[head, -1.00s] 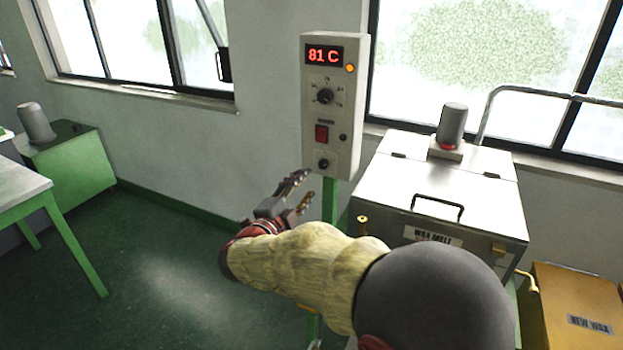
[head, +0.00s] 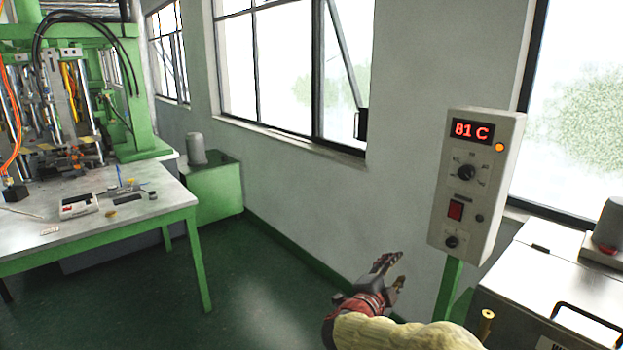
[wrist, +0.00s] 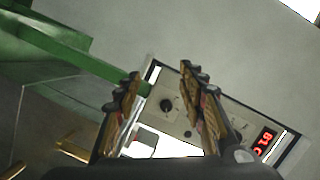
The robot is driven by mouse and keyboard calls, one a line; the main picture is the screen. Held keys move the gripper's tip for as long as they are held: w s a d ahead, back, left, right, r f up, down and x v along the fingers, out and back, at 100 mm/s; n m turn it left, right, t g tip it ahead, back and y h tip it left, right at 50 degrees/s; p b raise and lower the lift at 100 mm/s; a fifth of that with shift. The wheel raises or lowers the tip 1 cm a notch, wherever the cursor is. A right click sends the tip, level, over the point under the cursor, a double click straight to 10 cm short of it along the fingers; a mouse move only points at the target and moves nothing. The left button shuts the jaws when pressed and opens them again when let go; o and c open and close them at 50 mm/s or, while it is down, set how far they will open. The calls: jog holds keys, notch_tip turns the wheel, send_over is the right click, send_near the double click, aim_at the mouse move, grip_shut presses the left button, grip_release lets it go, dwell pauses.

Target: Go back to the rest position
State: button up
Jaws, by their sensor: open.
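My gripper (head: 388,270) is open and empty in the lower middle of the head view, in front of the wall and left of the control box's green post. Its two fingers also show apart in the wrist view (wrist: 160,95). In the wrist view the control box (wrist: 232,118) appears tilted behind the fingers. I see a gap between my gripper and the box in the head view.
The wax melter's metal lid (head: 545,275) is at the lower right, partly cut off. A green-legged worktable (head: 150,222) with small tools stands at left, below a green press (head: 140,90). A green cabinet (head: 215,190) stands by the wall. The floor between is clear.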

jog(key=s+a+f+n+g+y, duration=0.1)
jog(key=s+a+f+n+y, duration=0.15)
jog(key=a+n+y, duration=0.45)
jog(key=s+a+f+n+g+y, duration=0.15)
jog(key=a+f+n+y, duration=0.3)
jog(key=a, duration=0.55)
jog(key=s+d+n+g+p, duration=0.1)
jog(key=s+d+n+g, duration=0.2)
jog(key=s, duration=0.8)
jog(key=s+d+n+g+p, duration=0.1)
jog(key=s+n+g, duration=0.3)
jog(key=s, duration=0.8)
jog(key=s+d+r+n+t+h+p, duration=0.1)
jog(key=s+d+r+t, duration=0.1)
jog(key=s+d+r, duration=0.6)
jog(key=shift+r+h, duration=0.15)
jog(key=shift+h, duration=0.2)
jog(key=shift+n, duration=0.25)
